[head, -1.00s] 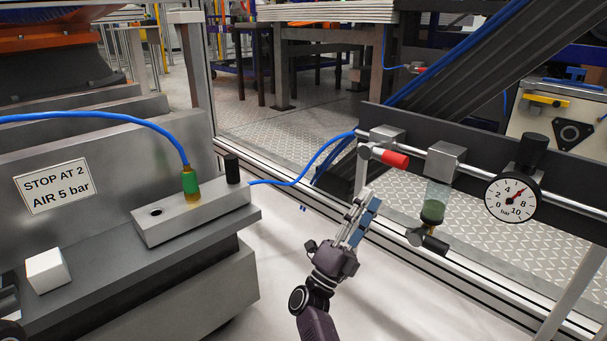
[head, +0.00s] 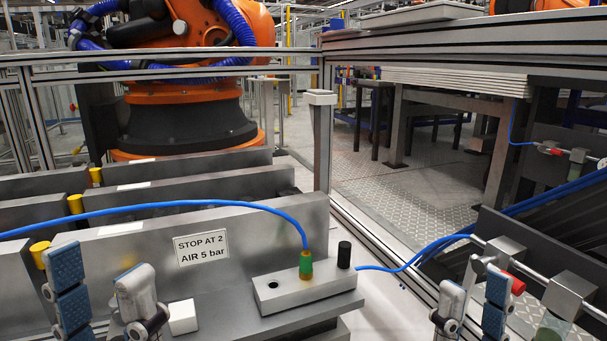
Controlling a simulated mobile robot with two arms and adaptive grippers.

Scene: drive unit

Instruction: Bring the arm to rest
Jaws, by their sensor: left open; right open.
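My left gripper (head: 100,290) is at the lower left, in front of the grey machine block. Its two fingers, with blue pads, are spread apart with nothing between them. My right gripper (head: 472,303) is at the lower right, its fingers pointing up, apart and empty. Its right finger partly covers a red valve handle (head: 515,284) on the air line; I cannot tell whether they touch. Both arms run out below the picture. The pressure gauge is not in view.
A grey block (head: 305,291) carries a green fitting (head: 306,266) with a blue hose and a black knob (head: 344,254). A white cube (head: 183,317) sits near my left gripper. A sign (head: 202,248) reads "STOP AT 2 AIR 5 bar". An orange robot (head: 190,90) stands behind the rail.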

